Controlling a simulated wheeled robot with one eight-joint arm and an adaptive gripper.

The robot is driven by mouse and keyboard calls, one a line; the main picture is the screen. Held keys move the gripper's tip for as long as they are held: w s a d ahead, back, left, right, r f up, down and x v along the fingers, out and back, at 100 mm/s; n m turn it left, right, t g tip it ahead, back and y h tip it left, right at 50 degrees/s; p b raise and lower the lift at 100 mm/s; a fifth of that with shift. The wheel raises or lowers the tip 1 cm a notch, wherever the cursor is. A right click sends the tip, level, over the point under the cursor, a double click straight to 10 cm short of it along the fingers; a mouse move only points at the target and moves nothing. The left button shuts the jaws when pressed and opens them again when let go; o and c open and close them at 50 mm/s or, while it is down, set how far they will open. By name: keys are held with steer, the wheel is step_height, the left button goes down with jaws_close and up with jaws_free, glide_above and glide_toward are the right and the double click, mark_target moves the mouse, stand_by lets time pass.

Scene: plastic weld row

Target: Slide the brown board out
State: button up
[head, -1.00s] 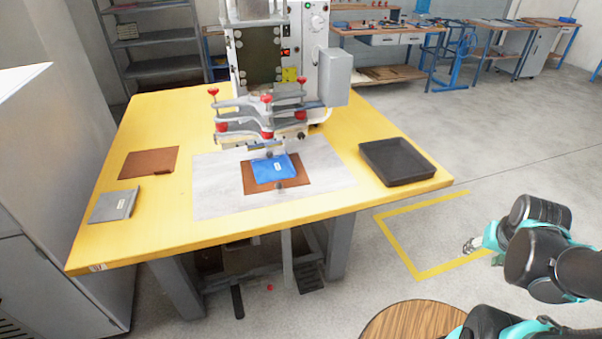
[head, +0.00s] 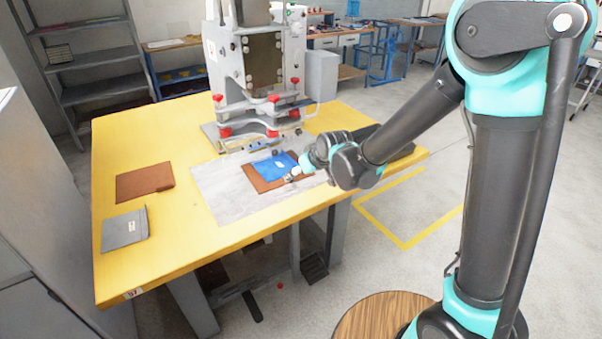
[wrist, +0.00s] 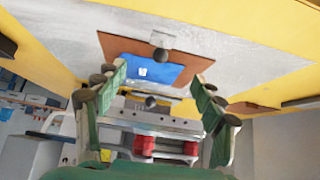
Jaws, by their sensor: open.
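A brown board (head: 260,182) lies on a pale grey sheet (head: 230,190) in front of the press, with a blue piece (head: 272,164) on top. In the wrist view, the brown board (wrist: 112,44) carries a dark round knob (wrist: 160,55) on a light tab at its edge, and the blue piece (wrist: 138,72) bears a small white label. My gripper (head: 294,173) is at the board's front right edge. In the wrist view, its fingers (wrist: 160,74) are spread either side of the knob, with nothing between them touching. Whether the fingers are level with the knob I cannot tell.
The press (head: 262,70) with red knobs stands behind the board. Another brown piece (head: 145,182) and a grey folder-like piece (head: 125,230) lie on the yellow table (head: 180,262) at left. A dark tray (head: 402,152) at right is mostly hidden by my arm.

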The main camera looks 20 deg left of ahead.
mark_target(292, 186)
steer(key=shift+x, duration=5)
steer(key=shift+a, duration=0.1)
steer(key=shift+c, duration=0.3)
steer(key=shift+r, duration=0.1)
jaws_close()
steer(key=shift+s+d+n, duration=0.15)
steer(key=shift+s+d, duration=0.2)
steer(key=shift+d, duration=0.2)
steer(key=shift+s+d+n, duration=0.15)
steer(key=shift+s+d, duration=0.2)
steer(key=shift+d, duration=0.2)
steer(key=shift+s+d, duration=0.1)
steer(key=shift+d, duration=0.05)
steer(key=shift+s+d, duration=0.75)
